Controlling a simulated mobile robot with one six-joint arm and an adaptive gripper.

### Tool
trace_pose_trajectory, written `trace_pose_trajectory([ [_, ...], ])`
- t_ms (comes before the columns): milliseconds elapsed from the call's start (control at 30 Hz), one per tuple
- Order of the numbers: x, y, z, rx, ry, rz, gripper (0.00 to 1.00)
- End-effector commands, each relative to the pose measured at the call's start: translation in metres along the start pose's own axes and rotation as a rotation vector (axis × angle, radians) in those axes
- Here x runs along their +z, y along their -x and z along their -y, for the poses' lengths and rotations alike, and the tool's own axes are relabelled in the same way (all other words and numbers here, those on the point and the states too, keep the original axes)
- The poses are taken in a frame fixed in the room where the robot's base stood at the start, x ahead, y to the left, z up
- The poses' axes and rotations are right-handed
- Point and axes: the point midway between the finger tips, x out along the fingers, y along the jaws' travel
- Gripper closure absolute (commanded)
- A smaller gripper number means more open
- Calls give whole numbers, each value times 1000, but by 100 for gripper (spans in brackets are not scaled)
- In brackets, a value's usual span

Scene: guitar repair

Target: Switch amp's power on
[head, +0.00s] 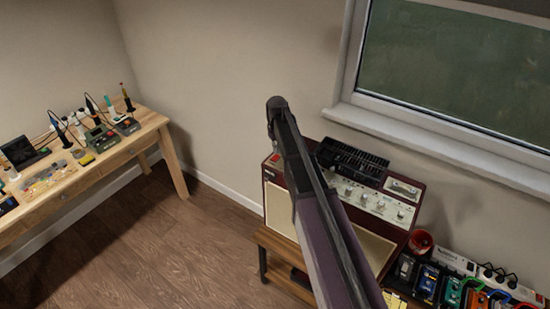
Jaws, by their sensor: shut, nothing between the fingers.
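The amp (396,236) is a dark red cabinet with a cream front, on a low wooden stand below the window in the head view. Its pale control panel (350,189) faces up and carries several knobs. My arm crosses in front of the amp and hides part of its front and panel. I cannot make out the power switch or its position. My arm rises from the bottom edge to a dark rounded end above the amp's left side. No gripper fingers can be made out.
A black ribbed object (352,160) lies on the amp. A red round container (420,241), several pedals (427,282) and a power strip (452,262) are at the right. A wooden workbench (150,122) with tools stands at the left. The wooden floor (165,240) between is clear.

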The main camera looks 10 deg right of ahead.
Motion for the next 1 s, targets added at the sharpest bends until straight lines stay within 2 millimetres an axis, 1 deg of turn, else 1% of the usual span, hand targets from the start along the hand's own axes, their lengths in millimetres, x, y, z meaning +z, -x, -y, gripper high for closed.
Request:
trace_pose_trajectory([
  [1000, 0, -11, 0, 0, 0, 0, 100],
])
